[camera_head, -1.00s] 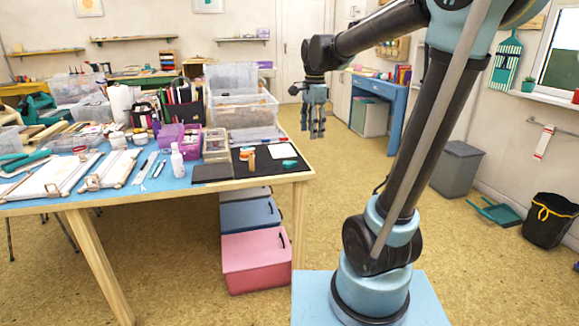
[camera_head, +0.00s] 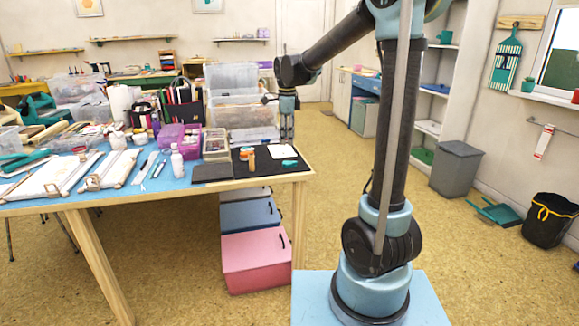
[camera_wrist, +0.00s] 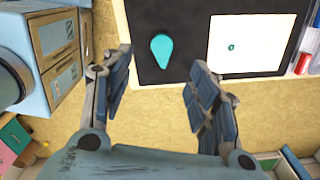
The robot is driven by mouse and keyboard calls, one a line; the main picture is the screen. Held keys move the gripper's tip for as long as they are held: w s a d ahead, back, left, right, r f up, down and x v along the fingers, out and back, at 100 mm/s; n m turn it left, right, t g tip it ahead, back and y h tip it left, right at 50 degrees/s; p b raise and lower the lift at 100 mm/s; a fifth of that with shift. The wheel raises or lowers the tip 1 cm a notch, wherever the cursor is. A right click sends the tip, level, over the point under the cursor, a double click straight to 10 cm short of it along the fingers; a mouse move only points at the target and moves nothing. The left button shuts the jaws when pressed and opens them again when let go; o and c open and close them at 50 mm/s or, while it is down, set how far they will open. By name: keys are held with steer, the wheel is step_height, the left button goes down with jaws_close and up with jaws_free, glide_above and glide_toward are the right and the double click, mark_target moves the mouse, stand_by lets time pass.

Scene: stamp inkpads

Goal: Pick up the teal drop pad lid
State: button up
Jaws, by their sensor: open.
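The teal drop pad lid (camera_wrist: 161,50) lies flat on a black mat (camera_wrist: 143,15) in the wrist view, a teardrop shape near the mat's edge. In the head view it is a small teal patch (camera_head: 289,163) near the table's right end. My gripper (camera_wrist: 155,80) is open and empty in the wrist view, with the lid ahead of and between its fingers. In the head view my gripper (camera_head: 287,138) hangs pointing down by the table's right end, apart from the lid.
A white sheet (camera_wrist: 252,43) lies beside the lid. An orange-and-white round item (camera_head: 246,154) and a small wooden piece (camera_head: 251,165) stand near it. A clear bin (camera_head: 241,108) and a purple basket (camera_head: 180,140) stand on the table. Floor is open to the table's right.

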glide_above(287, 162)
steer(key=f, duration=0.5)
steer(key=shift+s+d, duration=0.15)
steer(key=shift+s, duration=0.1)
steer(key=shift+w+a+f, duration=0.1)
steer(key=shift+f, duration=1.25)
steer(key=shift+w+a+f, duration=0.1)
steer(key=shift+f, duration=1.2)
steer(key=c, duration=0.8)
